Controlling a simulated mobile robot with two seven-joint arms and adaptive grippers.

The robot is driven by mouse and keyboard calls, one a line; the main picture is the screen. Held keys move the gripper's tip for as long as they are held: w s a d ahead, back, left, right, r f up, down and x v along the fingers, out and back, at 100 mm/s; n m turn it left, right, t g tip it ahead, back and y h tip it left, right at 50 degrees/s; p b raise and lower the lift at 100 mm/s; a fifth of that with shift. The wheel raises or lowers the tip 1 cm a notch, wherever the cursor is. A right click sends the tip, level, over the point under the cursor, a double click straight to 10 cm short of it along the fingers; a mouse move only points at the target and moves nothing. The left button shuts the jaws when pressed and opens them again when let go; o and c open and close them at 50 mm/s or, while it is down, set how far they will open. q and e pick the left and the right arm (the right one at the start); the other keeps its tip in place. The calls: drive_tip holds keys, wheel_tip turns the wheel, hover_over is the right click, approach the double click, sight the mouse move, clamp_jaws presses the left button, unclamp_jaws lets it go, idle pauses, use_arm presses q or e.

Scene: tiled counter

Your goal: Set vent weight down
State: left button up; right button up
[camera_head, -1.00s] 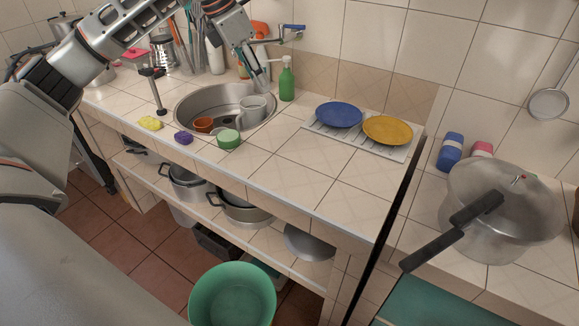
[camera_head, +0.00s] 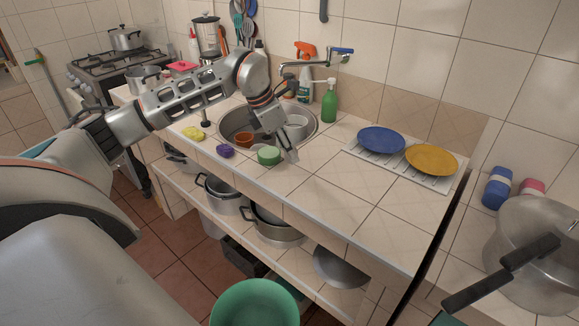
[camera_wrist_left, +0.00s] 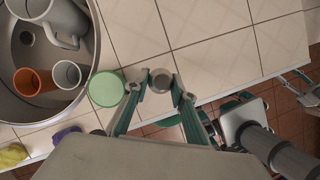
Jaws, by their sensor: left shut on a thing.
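My left gripper (camera_head: 292,158) is low over the front part of the tiled counter, just right of the sink and the round green item (camera_head: 268,155). In the left wrist view its fingertips (camera_wrist_left: 161,82) are shut on the vent weight (camera_wrist_left: 161,78), a small round grey metal piece. I cannot tell whether the weight touches the tiles. The fingers hide it in the head view. The pressure cooker (camera_head: 535,235) stands far right. What looks like my right gripper (camera_wrist_left: 262,98) shows at the right of the left wrist view; its jaw state is unclear.
The sink (camera_head: 232,118) holds a grey mug (camera_wrist_left: 58,20) and orange cup (camera_head: 243,140). A yellow sponge (camera_head: 193,133) and purple sponge (camera_head: 225,151) lie along the front edge. Blue (camera_head: 381,139) and yellow (camera_head: 432,158) plates sit on a rack. Tiles right of my gripper are clear.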

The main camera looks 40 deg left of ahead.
sight(287, 160)
use_arm(q)
drive_tip(key=shift+f, duration=2.65)
drive_tip(key=shift+f, duration=0.2)
drive_tip(key=o, duration=1.1)
drive_tip(key=shift+o, duration=0.2)
drive_tip(key=shift+r, duration=0.1)
drive_tip(key=shift+r, duration=0.2)
drive_tip(key=v, duration=1.1)
drive_tip(key=shift+s+r, duration=0.2)
drive_tip(key=shift+r, duration=0.15)
drive_tip(key=shift+a, duration=0.1)
